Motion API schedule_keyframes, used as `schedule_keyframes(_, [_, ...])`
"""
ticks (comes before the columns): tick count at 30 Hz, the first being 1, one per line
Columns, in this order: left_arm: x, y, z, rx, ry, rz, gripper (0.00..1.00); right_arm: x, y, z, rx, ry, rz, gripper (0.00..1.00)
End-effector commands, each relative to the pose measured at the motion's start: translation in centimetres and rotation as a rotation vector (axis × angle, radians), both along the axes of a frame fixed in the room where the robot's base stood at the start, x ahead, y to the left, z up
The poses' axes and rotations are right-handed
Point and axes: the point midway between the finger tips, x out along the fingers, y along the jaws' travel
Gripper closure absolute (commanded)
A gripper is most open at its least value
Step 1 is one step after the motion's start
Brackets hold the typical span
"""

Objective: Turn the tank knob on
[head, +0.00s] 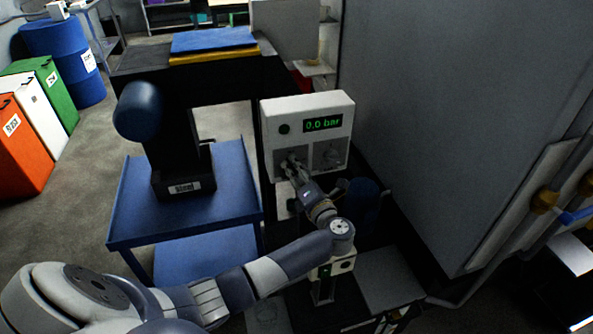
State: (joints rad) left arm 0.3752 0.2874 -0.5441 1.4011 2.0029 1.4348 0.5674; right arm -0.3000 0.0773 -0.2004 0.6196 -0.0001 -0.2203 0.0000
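A pale control panel (308,110) faces me and its green display (323,123) reads 0.0 bar. Two grey plates sit below the display. The right plate carries a knob (331,154). My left gripper (293,165) is at the left plate, with its fingertips over the knob there and hiding most of it. I cannot tell whether the fingers touch or grip that knob. My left arm reaches in from the lower left. My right gripper is not in view.
A blue cart (233,180) holding a dark machine (180,140) stands left of the panel. A large grey cabinet (450,110) closes off the right. Orange (22,150), white and green bins and a blue barrel (65,62) stand far left. Floor is free between bins and cart.

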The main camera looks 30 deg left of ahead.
Motion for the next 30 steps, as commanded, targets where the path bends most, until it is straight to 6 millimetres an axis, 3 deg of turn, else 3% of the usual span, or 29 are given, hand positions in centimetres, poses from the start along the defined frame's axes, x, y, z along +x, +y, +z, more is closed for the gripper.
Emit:
schedule_keyframes(14, [-0.1, -0.1, -0.2, 0.079, 0.103, 0.003, 0.91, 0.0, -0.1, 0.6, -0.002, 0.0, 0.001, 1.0])
schedule_keyframes(30, [-0.1, 0.0, -0.2, 0.399, 0.477, 0.0, 0.91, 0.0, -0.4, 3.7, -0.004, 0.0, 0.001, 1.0])
